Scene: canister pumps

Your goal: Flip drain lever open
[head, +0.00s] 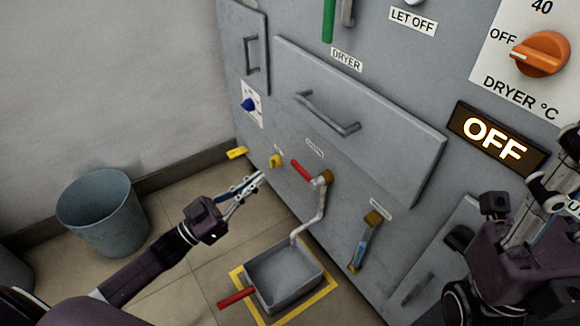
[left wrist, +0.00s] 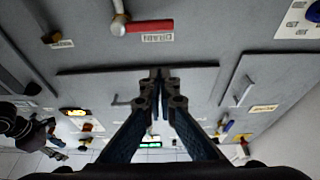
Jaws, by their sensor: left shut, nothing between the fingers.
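The drain lever (head: 303,171) has a red handle. A bent pipe (head: 318,212) runs from the valve down toward a grey tray. My left gripper (head: 259,176) is shut and empty, left of the red handle and apart from it in the picture. In the left wrist view, the shut fingers (left wrist: 158,76) point at the panel, and the red handle (left wrist: 150,26) shows beyond them beside the DRAIN label. My right gripper is at the right edge, its fingers unclear.
The grey tray (head: 250,274) stands on the floor inside a yellow outline. A drawer front (head: 400,135) with a bar handle is above the lever.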

